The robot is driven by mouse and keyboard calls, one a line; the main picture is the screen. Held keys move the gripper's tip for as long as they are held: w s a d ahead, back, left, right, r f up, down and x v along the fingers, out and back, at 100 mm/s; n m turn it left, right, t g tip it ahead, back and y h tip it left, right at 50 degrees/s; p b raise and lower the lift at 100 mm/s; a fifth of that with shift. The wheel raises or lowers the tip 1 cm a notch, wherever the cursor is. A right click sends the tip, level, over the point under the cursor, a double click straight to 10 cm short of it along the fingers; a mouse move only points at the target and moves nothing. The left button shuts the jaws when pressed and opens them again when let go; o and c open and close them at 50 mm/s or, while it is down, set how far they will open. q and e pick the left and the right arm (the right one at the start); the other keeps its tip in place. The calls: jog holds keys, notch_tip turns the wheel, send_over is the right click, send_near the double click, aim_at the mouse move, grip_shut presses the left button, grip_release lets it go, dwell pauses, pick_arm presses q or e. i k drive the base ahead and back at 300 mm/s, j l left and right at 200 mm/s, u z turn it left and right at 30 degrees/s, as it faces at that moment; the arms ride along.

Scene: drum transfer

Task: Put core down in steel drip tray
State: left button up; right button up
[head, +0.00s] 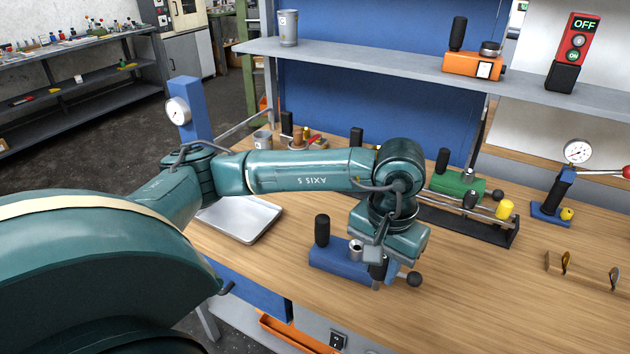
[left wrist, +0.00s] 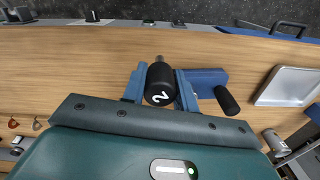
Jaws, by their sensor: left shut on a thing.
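My left gripper (head: 379,274) is shut on the core (head: 377,268), a dark cylinder. It hangs over the bench beside the right end of a blue block. In the left wrist view the core (left wrist: 160,88) is black with a white 2 and a metal stub, between the blue fingers of the left gripper (left wrist: 160,84). The steel drip tray (head: 247,219) lies flat on the bench left of the gripper, partly hidden by my arm in the head view. It looks empty in the left wrist view (left wrist: 288,86). My right gripper is not in view.
The blue block (head: 332,262) has a black upright handle and stands close by the gripper. Behind are a green device (head: 459,188) on a dark rail and a dial gauge stand (head: 566,190). A grey shelf (head: 380,60) spans above. Bare bench lies at front right.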

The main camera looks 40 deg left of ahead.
aim_at(243, 210)
jog(key=j+z, duration=0.1)
jog(key=j, duration=0.35)
jog(key=j+z, duration=0.1)
jog(key=j, duration=0.35)
jog(key=k+j+z, duration=0.1)
jog(key=j, duration=0.35)
jog(key=k+j+z, duration=0.1)
jog(key=j, duration=0.35)
jog(key=k+j+z, duration=0.1)
jog(key=j, duration=0.3)
jog(key=k+j+z, duration=0.1)
jog(key=j, duration=0.35)
